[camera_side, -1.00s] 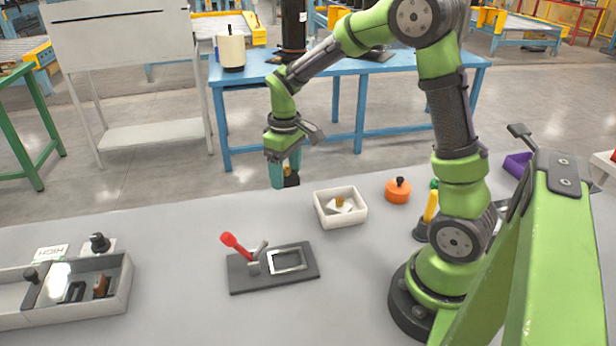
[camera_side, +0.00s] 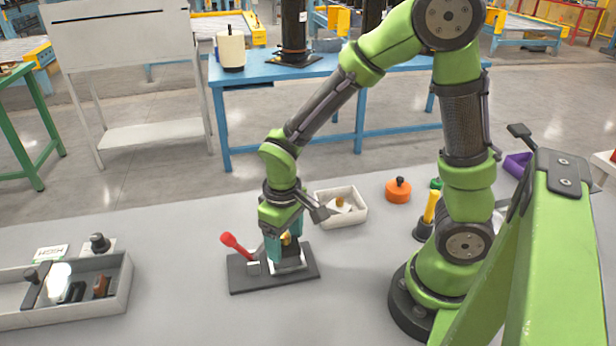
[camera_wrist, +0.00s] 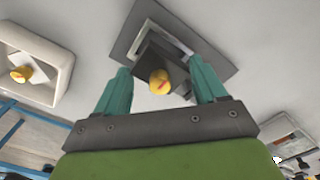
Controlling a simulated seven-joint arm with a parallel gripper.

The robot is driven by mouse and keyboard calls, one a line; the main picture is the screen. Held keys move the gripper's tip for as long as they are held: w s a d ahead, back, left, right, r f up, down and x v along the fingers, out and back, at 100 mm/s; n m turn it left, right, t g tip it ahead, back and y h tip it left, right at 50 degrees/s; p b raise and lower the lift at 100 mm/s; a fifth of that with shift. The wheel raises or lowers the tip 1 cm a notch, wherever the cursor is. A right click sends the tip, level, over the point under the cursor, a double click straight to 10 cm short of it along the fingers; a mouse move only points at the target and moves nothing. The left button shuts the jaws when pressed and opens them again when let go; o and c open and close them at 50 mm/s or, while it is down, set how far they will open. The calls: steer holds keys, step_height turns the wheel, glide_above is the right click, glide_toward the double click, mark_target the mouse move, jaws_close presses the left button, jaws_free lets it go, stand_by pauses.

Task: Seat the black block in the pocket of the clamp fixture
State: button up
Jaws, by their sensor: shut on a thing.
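The clamp fixture is a dark plate (camera_side: 240,283) with a red-handled lever (camera_side: 234,243) and a light-rimmed pocket; the plate also shows in the wrist view (camera_wrist: 122,22). My gripper (camera_side: 287,254) points down over the pocket, its teal fingers shut on the black block. In the wrist view, the black block (camera_wrist: 148,55) with its yellow knob (camera_wrist: 158,82) is between the fingers, overlapping the pocket frame. In the side view the fingers hide most of the block, so I cannot tell whether it is inside the pocket or just above it.
A white bin (camera_side: 361,216) holding a pale piece with a yellow knob stands right of and behind the fixture. An orange lidded pot (camera_side: 398,192) and a yellow-handled tool (camera_side: 431,207) stand further right. A grey divided tray (camera_side: 122,290) is at left; the table between is clear.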

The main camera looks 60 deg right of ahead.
mark_target(286, 250)
steer(key=shift+f, duration=1.65)
steer(key=shift+f, duration=0.1)
steer(key=o, duration=1.1)
step_height(286, 250, up, 12)
steer(key=shift+r, duration=0.2)
steer(key=s+r+m+t, duration=0.1)
steer(key=s+r+t, duration=0.1)
steer(key=r, duration=0.1)
steer(key=s+d+r+m+t+y, duration=0.1)
steer(key=s+r+t, duration=0.1)
steer(key=r, duration=0.1)
steer(key=s+d+r+m+t+y, duration=0.1)
steer(key=s+r+m+t, duration=0.1)
steer(key=r+t, duration=0.1)
steer(key=shift+d+r, duration=0.2)
steer(key=shift+r, duration=0.25)
